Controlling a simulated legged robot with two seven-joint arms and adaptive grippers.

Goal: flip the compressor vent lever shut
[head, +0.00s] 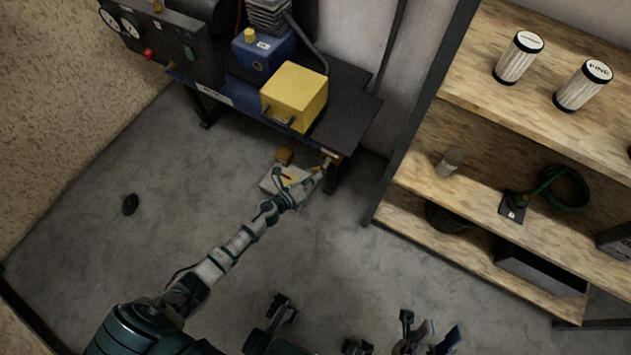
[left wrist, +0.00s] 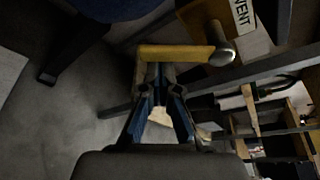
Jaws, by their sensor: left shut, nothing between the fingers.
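The compressor stands on a black frame (head: 352,92) at the top of the head view. Its vent lever is a yellow bar (left wrist: 172,52) lying across the left wrist view, with a round grey metal end (left wrist: 222,57) at its right, below a white VENT label (left wrist: 243,16). In the head view, the lever is small at the frame's near corner. My left gripper (left wrist: 160,92) is shut and empty, its fingertips just below the bar; I cannot tell whether they touch it. It also shows in the head view (head: 315,177). My right gripper (head: 428,335) is low in the head view, its fingers unclear.
A yellow box (head: 295,92), a blue unit (head: 262,52) and a gauge panel (head: 160,45) sit on the frame. Wooden shelves (head: 470,150) stand right. The floor at left is mostly clear.

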